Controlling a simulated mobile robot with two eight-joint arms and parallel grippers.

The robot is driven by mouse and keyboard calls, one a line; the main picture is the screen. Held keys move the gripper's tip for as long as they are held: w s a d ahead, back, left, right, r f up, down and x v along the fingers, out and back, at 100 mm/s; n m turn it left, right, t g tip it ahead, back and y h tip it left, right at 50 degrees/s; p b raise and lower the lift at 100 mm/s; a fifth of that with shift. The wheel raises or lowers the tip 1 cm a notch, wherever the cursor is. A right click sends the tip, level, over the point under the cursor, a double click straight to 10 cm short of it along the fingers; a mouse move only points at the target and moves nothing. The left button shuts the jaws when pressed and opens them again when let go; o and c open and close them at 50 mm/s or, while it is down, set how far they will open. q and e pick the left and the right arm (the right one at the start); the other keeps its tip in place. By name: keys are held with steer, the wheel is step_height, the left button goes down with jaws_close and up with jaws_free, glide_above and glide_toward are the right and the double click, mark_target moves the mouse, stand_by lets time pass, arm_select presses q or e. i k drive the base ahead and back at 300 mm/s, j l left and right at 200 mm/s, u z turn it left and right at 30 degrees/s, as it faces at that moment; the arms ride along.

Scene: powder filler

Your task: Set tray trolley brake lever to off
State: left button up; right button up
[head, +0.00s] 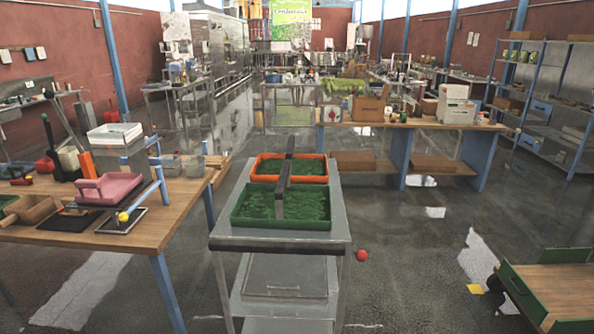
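A grey metal trolley (223,232) stands in the middle foreground. It carries a green tray (240,222) in front and an orange tray (262,178) behind, both with green contents. A dark upright bar rises at each tray. A red ball knob (361,255) shows just right of the trolley's right side, below its top; it may be the end of the brake lever. The lever's shaft and its setting cannot be made out. Neither of my grippers is in view.
A wooden table (150,245) at left holds a pink tray (110,187), a yellow-knobbed blue lever and tools. A wooden bench (385,121) stands behind. A green-edged wooden unit (560,290) is at lower right. Wet grey floor is open right of the trolley.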

mark_target(361, 255)
steer(key=i+l, duration=0.7)
steer(key=l, duration=0.1)
